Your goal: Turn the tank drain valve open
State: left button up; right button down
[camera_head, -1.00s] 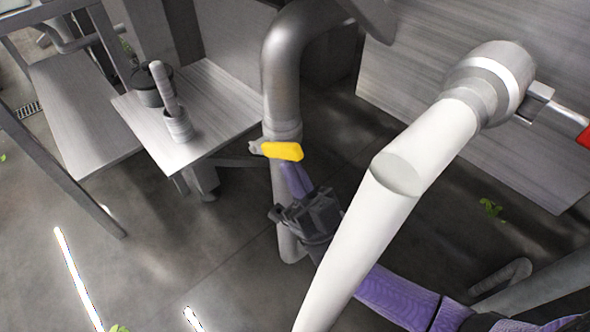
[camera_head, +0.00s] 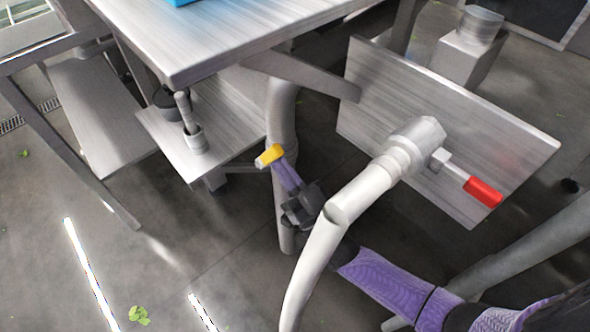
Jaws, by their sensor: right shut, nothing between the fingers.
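A yellow valve handle (camera_head: 270,156) sits at the grey vertical pipe (camera_head: 283,110) below the steel table. It slants slightly, its right end higher. My right gripper (camera_head: 281,166) is shut and empty, with its purple fingers pointing up at the handle from below. The fingertips are at or very near the handle; I cannot tell if they touch. A red valve handle (camera_head: 483,191) sticks out at the right from a fitting on a white pipe (camera_head: 357,197). No label shows which one is the tank drain valve. My left gripper is not in view.
The steel table (camera_head: 225,38) overhangs the pipe, with a blue thing (camera_head: 185,2) on top. A low shelf (camera_head: 225,125) holds a grey cylindrical item (camera_head: 195,140). The white pipe stands close to the right of my gripper. A steel panel (camera_head: 380,90) lies behind. The floor at lower left is mostly clear.

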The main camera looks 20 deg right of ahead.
aim_at(271, 147)
jog(key=r+g+p, duration=0.1)
jog(key=p, duration=0.1)
jog(key=w+r+g+h+p, duration=0.1)
jog(key=p, duration=0.2)
jog(key=w+r+g+p, duration=0.1)
jog(key=p, duration=0.1)
jog(key=shift+w+a+r+g+p, duration=0.1)
jog(key=shift+a+r+g+p, duration=0.1)
jog(key=shift+a+g+p, duration=0.15)
jog(key=shift+w+a+g+h+p, duration=0.2)
jog(key=shift+w+g+h+p, duration=0.2)
jog(key=shift+g+p, duration=0.2)
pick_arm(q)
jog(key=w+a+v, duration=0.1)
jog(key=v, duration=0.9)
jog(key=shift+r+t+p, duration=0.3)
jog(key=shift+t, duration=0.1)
pick_arm(e)
jog(key=shift+w+a, duration=0.15)
jog(key=shift+w, duration=0.25)
jog(key=shift+r, duration=0.1)
